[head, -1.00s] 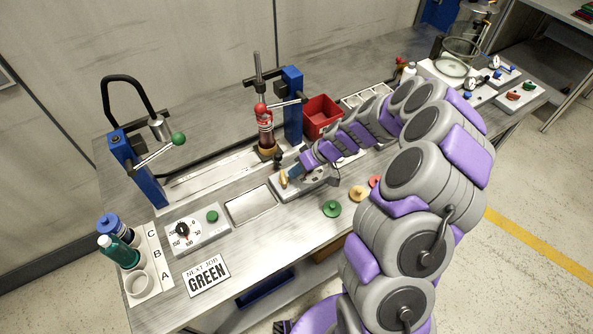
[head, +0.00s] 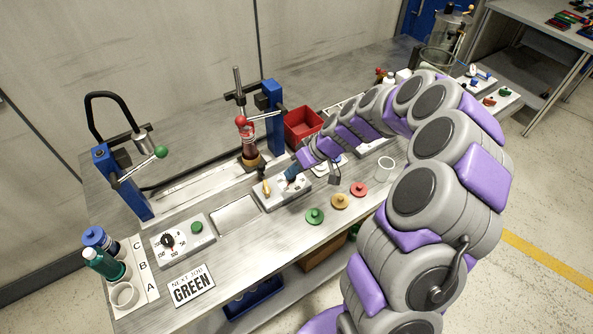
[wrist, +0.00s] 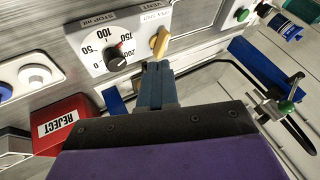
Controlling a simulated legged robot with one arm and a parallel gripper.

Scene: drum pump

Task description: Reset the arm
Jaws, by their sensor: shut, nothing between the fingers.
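My gripper (head: 288,174) is at the end of my purple and grey arm, over the middle of the workbench. In the wrist view its two blue-grey fingers (wrist: 157,72) are together with nothing between them. They are close to the yellow lever (wrist: 160,42) on a white panel marked VENT; I cannot tell whether they touch it. The panel also has a black dial (wrist: 116,52) with numbers. In the head view the yellow lever (head: 266,187) is just left of the fingertips. My arm bends over the right part of the bench.
A blue press (head: 273,120) with a red-balled lever stands behind my gripper, beside a red bin (head: 303,124). Another blue press (head: 122,180) stands at left. Bottles stand at the left end.

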